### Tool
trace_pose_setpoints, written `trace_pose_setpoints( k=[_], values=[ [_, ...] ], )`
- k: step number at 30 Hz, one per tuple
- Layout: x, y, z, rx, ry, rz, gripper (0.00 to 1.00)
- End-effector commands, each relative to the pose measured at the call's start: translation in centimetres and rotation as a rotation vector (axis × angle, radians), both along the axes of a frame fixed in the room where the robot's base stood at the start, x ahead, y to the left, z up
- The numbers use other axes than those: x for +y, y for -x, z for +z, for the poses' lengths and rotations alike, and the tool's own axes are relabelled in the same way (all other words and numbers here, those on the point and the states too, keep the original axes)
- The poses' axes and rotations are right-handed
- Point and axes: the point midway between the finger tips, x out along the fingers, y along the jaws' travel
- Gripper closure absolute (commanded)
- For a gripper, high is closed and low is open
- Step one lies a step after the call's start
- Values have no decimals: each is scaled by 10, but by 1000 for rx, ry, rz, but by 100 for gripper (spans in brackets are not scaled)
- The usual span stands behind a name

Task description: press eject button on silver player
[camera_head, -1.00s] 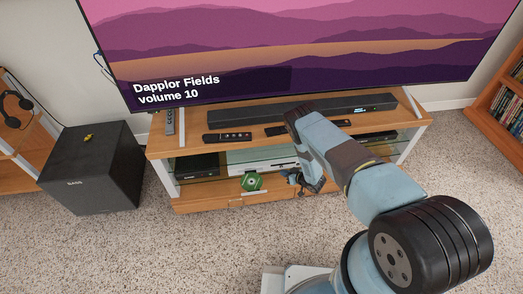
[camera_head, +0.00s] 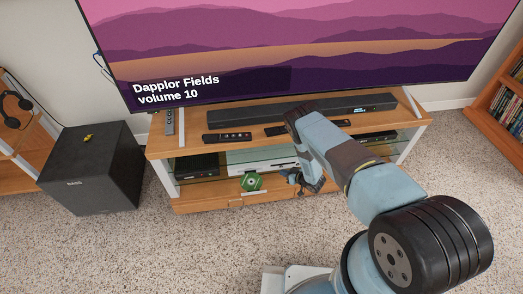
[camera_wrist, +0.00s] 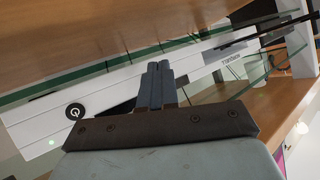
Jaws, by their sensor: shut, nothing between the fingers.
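The silver player (camera_head: 248,167) sits on the middle shelf of the TV stand, partly hidden by my arm in the head view. In the wrist view its pale front (camera_wrist: 110,97) runs slantwise across the picture, with a round black mark (camera_wrist: 75,111) toward the left and small dark lettering toward the right. I cannot make out which part is the eject button. My gripper (camera_head: 290,176) is low in front of the stand, just right of a green item. In the wrist view my gripper (camera_wrist: 157,68) is shut and empty, its fingertips overlapping the player's front; contact is unclear.
The wooden TV stand (camera_head: 300,194) has glass shelves and a wooden top above the player. A black box (camera_head: 197,164) is to the left. A soundbar (camera_head: 262,112) and remote (camera_head: 227,137) lie on top.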

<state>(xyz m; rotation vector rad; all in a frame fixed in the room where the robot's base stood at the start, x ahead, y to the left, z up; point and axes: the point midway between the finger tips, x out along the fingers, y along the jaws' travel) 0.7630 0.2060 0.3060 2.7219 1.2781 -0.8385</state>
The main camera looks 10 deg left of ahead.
Motion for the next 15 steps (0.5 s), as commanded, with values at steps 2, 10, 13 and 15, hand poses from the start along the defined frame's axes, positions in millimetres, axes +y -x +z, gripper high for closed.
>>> trace_pose_setpoints(
  k=[2, 10, 13, 15],
  values=[
    [1, -3, 1, -1, -1, 0, 100],
    [2, -8, 1, 0, 0, -1, 100],
    [2, -8, 1, 0, 0, -1, 100],
    [2, -8, 1, 0, 0, 0, 100]
  ],
)
